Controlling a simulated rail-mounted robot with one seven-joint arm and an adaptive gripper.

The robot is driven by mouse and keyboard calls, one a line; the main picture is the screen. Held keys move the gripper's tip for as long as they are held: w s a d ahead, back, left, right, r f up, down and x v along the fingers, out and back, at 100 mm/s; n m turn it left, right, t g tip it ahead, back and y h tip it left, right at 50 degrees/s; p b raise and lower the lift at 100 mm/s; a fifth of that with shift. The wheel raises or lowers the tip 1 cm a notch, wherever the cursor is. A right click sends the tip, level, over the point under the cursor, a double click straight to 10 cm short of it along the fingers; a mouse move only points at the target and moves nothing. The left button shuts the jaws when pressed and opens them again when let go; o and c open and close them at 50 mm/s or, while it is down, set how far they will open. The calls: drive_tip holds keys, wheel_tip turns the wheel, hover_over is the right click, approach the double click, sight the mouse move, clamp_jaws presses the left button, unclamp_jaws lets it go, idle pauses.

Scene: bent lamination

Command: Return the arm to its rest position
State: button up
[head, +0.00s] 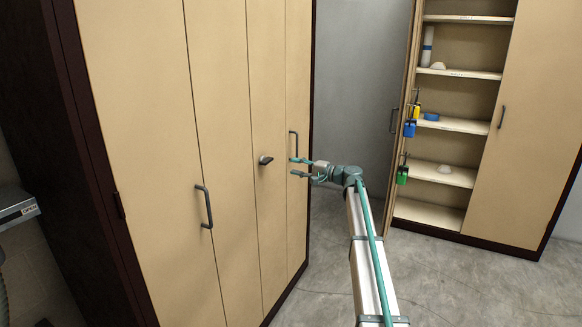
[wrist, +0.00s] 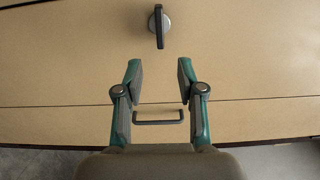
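My gripper (head: 294,167) is at the end of my outstretched arm, in front of the closed tan cabinet (head: 226,120) on the left. In the wrist view my gripper (wrist: 159,82) is open, with a wide empty gap between its two fingers. A dark knob handle (head: 265,160) on the cabinet is just left of my fingertips in the head view. It also shows beyond the fingertips in the wrist view (wrist: 158,26). A bar handle (head: 294,145) is behind the gripper in the head view. It shows between the finger bases in the wrist view (wrist: 158,117).
Another bar handle (head: 204,206) is on the left cabinet. A second cabinet (head: 535,130) at the right has an open door, with padlocks (head: 410,128) hanging there and shelves (head: 448,124) holding small items. Bare concrete floor (head: 455,280) is clear between the cabinets.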

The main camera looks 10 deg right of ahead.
idle(0.3)
drive_tip(key=s+a+f+n+g+h, duration=0.1)
drive_tip(key=s+a+f+g+h, duration=0.15)
drive_tip(key=s+f, duration=1.05)
drive_tip(key=s+a+f+n+g+h+p, duration=0.1)
drive_tip(key=s+a+f+g+h, duration=0.2)
drive_tip(key=s+f, duration=1)
drive_tip(key=s+a+f+n+g+h, duration=0.1)
drive_tip(key=s+f+n+g+h, duration=0.4)
drive_tip(key=f, duration=1.5)
drive_tip(key=s+a+f+m+g, duration=0.1)
drive_tip(key=s+f, duration=0.2)
drive_tip(key=s, duration=0.4)
drive_tip(key=s+f+g+p, duration=0.1)
drive_tip(key=s+f, duration=0.2)
drive_tip(key=s, duration=0.4)
drive_tip(key=s+a+f+m+g, duration=0.1)
drive_tip(key=s+f, duration=0.2)
drive_tip(key=s, duration=0.5)
drive_tip(key=s+f+n+g+h+p, duration=0.1)
drive_tip(key=s+f+g, duration=0.1)
drive_tip(key=s, duration=1.2)
drive_tip(key=s+a+f+n+g+h+p, duration=0.1)
drive_tip(key=s+f+n+g+h, duration=0.1)
drive_tip(key=s, duration=1.1)
drive_tip(key=shift+s+a+g, duration=0.3)
drive_tip(key=shift+s+g, duration=0.05)
drive_tip(key=shift+g, duration=0.1)
